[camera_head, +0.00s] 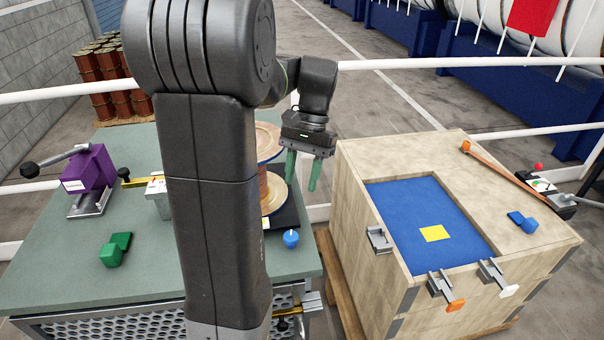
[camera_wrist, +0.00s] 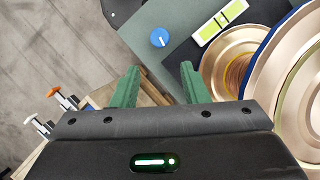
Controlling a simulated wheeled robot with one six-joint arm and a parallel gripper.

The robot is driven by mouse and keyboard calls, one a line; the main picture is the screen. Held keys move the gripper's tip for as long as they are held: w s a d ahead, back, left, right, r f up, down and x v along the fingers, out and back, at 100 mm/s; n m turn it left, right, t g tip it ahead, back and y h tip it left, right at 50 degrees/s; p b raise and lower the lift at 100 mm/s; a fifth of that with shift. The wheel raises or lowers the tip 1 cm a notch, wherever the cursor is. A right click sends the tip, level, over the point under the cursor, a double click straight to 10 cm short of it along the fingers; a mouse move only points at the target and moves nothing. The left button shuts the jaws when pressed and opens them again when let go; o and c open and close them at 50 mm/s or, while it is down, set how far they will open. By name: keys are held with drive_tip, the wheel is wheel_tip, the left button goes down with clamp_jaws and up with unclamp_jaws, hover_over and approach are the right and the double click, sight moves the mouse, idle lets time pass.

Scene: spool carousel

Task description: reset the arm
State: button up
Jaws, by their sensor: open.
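My gripper (camera_head: 303,171) hangs from the arm with its green fingers pointing down and apart. It is open, with nothing visible between the fingers. In the head view it is above the gap between the green-topped table (camera_head: 60,240) and the wooden crate (camera_head: 375,215). In the wrist view the gripper (camera_wrist: 160,85) shows both green fingers spread. Copper-coloured spools (camera_head: 275,190) stand on the table just left of the gripper, partly hidden by my arm. The spools also show at the right of the wrist view (camera_wrist: 225,55).
A blue knob (camera_head: 291,239) is near the table's right edge. A purple device (camera_head: 88,175) and a green block (camera_head: 112,252) are at the left. The crate top has a blue recess (camera_head: 410,205), clamps and an orange-handled lever (camera_head: 500,166). White rails (camera_head: 400,63) run behind.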

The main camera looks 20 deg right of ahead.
sight(291, 235)
drive_tip(key=shift+r, duration=0.2)
drive_tip(key=shift+f, duration=0.1)
drive_tip(key=x, duration=1.3)
drive_tip(key=shift+f+p, duration=0.2)
drive_tip(key=shift+p, duration=0.2)
drive_tip(key=shift+f, duration=0.25)
drive_tip(key=shift+r+m+t, duration=0.1)
drive_tip(key=shift+m+t, duration=0.2)
drive_tip(key=shift+m, duration=0.3)
